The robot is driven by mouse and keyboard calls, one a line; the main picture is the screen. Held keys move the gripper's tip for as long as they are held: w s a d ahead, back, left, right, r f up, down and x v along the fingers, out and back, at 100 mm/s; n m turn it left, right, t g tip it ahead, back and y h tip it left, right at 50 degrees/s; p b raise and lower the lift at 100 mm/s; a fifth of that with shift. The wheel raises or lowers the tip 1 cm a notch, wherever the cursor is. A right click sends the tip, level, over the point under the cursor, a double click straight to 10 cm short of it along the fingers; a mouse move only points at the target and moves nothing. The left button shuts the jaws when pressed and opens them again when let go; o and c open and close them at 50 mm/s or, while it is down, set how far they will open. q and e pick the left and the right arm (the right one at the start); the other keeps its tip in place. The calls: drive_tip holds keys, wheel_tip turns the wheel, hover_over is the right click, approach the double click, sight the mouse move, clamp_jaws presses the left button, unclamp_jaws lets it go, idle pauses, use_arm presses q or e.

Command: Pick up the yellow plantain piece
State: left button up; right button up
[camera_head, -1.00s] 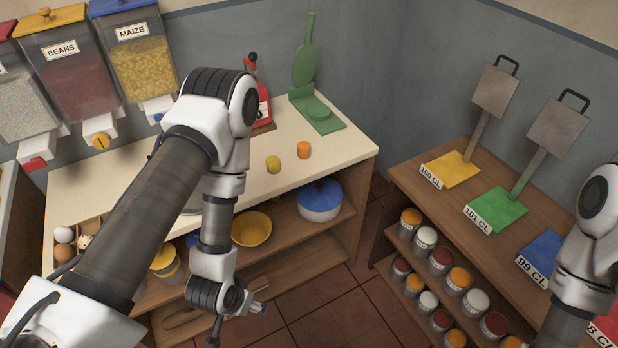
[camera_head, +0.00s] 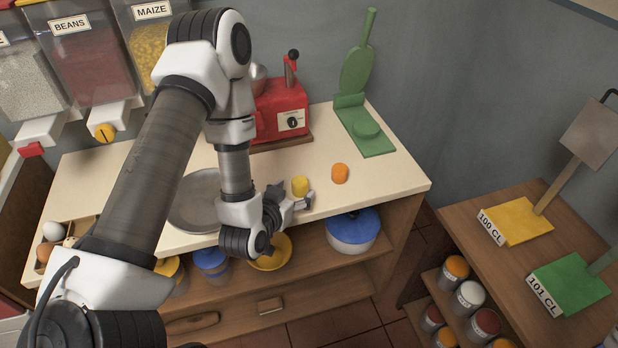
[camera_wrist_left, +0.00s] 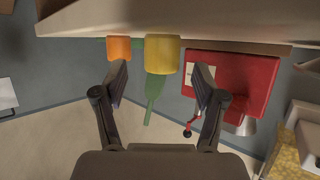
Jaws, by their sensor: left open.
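The yellow plantain piece (camera_head: 300,185) stands on the pale counter near its front edge, just left of an orange piece (camera_head: 340,173). My left gripper (camera_head: 294,198) is at the counter's front edge, close beside the yellow piece. In the left wrist view the gripper (camera_wrist_left: 164,88) is open and empty. The yellow piece (camera_wrist_left: 163,54) appears there between and beyond the spread fingertips, and the orange piece (camera_wrist_left: 119,49) is near the left finger. Whether a finger touches the yellow piece cannot be told. My right gripper is out of view.
A red machine (camera_head: 281,110) and a green press (camera_head: 364,128) stand behind the pieces. A grey plate (camera_head: 193,205) lies left of my gripper. A blue-lidded pot (camera_head: 353,232) and a yellow bowl (camera_head: 272,256) sit on the shelf below. The counter right of the orange piece is clear.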

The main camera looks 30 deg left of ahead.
sight(305, 181)
use_arm(q)
drive_tip(key=shift+s+r, duration=0.15)
drive_tip(key=shift+r, duration=0.05)
drive_tip(key=shift+w+a+f+p, duration=0.1)
drive_tip(key=shift+w+a+p, duration=0.05)
drive_tip(key=shift+w+p, duration=0.15)
drive_tip(key=x, duration=0.5)
drive_tip(key=shift+s+f, duration=0.15)
drive_tip(key=shift+f, duration=0.1)
drive_tip(key=shift+s+r, duration=0.2)
drive_tip(key=shift+s, duration=0.1)
drive_tip(key=c, duration=1.3)
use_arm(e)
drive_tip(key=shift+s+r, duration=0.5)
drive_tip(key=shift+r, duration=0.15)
use_arm(q)
drive_tip(key=shift+o, duration=0.2)
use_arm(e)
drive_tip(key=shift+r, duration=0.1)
